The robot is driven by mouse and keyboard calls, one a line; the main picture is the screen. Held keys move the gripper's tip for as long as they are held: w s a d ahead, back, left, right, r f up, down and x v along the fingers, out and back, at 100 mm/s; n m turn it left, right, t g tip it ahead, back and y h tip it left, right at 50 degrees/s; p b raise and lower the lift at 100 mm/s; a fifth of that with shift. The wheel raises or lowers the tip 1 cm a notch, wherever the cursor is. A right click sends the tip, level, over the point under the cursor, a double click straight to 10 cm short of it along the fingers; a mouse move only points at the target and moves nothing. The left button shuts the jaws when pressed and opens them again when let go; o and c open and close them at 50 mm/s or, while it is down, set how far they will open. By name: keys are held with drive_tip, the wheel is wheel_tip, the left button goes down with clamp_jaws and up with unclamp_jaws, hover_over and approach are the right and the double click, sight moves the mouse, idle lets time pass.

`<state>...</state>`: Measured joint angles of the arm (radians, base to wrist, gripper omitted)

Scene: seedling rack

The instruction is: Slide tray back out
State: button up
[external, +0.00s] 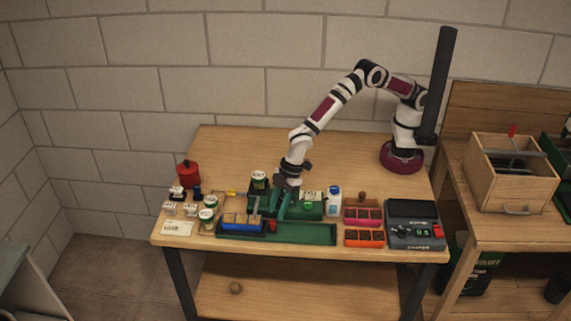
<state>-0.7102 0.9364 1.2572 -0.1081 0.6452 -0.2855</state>
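A long, low green tray (305,234) lies along the front of the wooden table. A blue tray (243,223) sits at its left end. Behind it stands a darker green box-like rack (312,211), with a small white label and a bright green spot on top. My gripper (279,214) points down at the middle of the rack, just behind the green tray and right of the blue one. Its two teal fingers show, but the view is too small to tell whether they touch or hold anything. The gripper hides part of the rack.
Several small labelled pots (209,214) and a red can (187,174) stand at the left. The table's back is clear.

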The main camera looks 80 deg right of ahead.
sight(273, 221)
drive_tip(key=shift+x, duration=1.55)
clamp_jaws()
